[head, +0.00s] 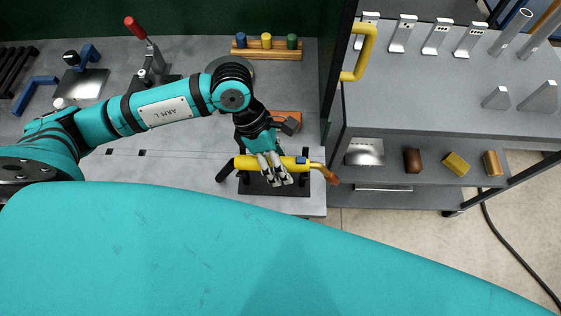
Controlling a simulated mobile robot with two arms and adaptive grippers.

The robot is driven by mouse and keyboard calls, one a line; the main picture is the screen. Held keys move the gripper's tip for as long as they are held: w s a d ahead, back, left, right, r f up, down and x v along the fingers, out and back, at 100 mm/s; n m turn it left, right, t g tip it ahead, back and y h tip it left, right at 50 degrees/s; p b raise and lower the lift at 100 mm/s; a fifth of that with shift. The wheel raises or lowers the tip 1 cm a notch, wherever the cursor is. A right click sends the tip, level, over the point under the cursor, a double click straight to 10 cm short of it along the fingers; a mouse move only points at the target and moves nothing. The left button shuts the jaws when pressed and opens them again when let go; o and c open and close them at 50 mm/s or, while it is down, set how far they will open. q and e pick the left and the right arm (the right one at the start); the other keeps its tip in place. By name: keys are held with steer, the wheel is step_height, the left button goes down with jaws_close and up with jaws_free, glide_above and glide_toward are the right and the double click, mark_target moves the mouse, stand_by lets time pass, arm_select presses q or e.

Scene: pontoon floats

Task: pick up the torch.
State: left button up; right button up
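The torch (246,162) has a yellow cylindrical body, a dark handle at its left and a bent yellow nozzle with a brown tip at its right. It lies across a black stand (272,187) with two uprights near the bench's front right corner. My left gripper (276,172) reaches over the middle of the torch. Its pale fingers cross the yellow body and hide part of it. I cannot tell whether they are closed on it. The torch appears to be at the stand's height. My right gripper is not in view.
An orange block (286,117) lies behind the torch. A wooden rack (267,52) with coloured pegs stands at the back. A dark upright panel with a yellow handle (366,50) rises at the right, beside a grey shelved cart (430,105). A red-handled clamp (136,28) stands at left.

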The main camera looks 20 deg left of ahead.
arm_select(q)
jaws_close()
steer(key=shift+r, duration=0.1)
steer(key=shift+w, duration=0.1)
